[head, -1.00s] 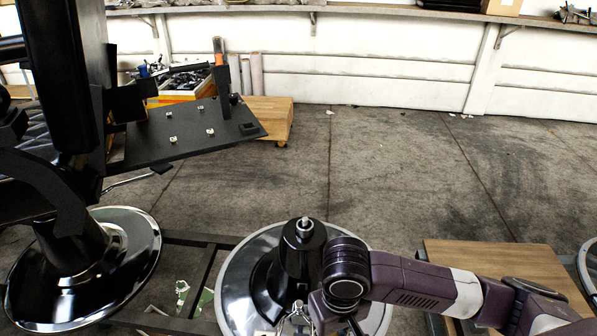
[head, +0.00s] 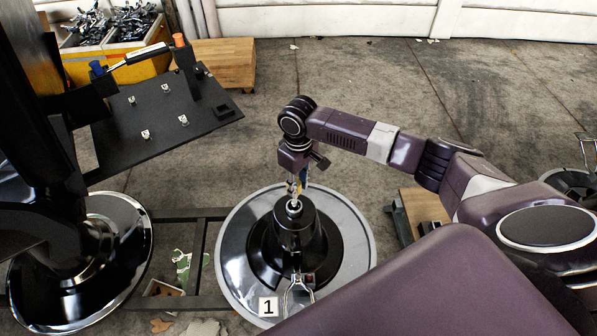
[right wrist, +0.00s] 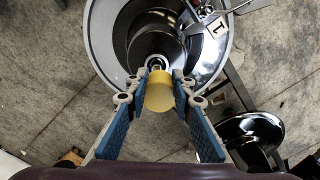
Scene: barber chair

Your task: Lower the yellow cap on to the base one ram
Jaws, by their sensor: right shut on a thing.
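Base one (head: 234,257) is a round chrome disc with a black cone and a "1" label (head: 268,306). Its metal ram (head: 294,205) stands upright at the top of the cone. My right gripper (head: 296,184) points down just behind the ram top in the head view. In the right wrist view, the yellow cap (right wrist: 159,92) sits between the blue-padded fingers, which are shut on it. The ram top (right wrist: 155,64) shows just beyond the cap, which looks off to one side of it. The gap in height cannot be told. My left gripper is not in view.
A second chrome base (head: 130,255) bearing a black chair frame stands at left, with a tilted black plate (head: 160,115). A dark frame (head: 188,215) runs between the bases. A wooden dolly (head: 225,62) stands behind. The floor beyond base one is clear.

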